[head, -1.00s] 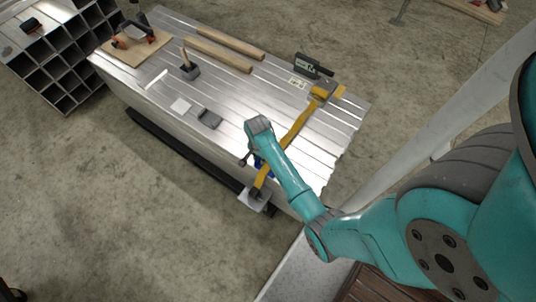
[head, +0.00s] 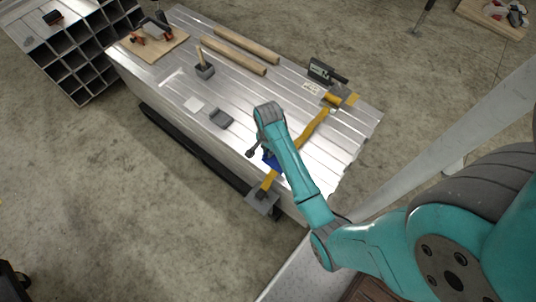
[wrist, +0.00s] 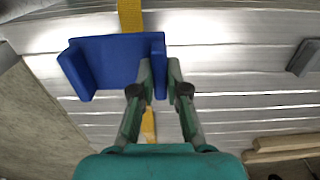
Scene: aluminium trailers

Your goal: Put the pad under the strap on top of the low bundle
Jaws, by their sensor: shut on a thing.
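The low bundle (head: 185,95) is a long stack of silver aluminium planks. A yellow strap (head: 313,128) crosses its top near the right end and also shows in the wrist view (wrist: 130,14). The pad (wrist: 105,60) is blue with turned-down edges. My gripper (wrist: 160,75) is shut on the pad's right edge. In the wrist view the pad covers part of the strap, on the camera's side of it. I cannot tell whether they touch. In the head view my arm hides most of the gripper, and only some blue of the pad (head: 271,159) shows.
A grey fitting (head: 262,200) sits at the strap's near end, and a yellow-and-grey piece (head: 335,99) near its far end. A grey block (head: 221,118), a mallet (head: 204,68) and wooden battens (head: 234,56) lie on the bundle. A stack of square tubes (head: 85,55) stands at the left.

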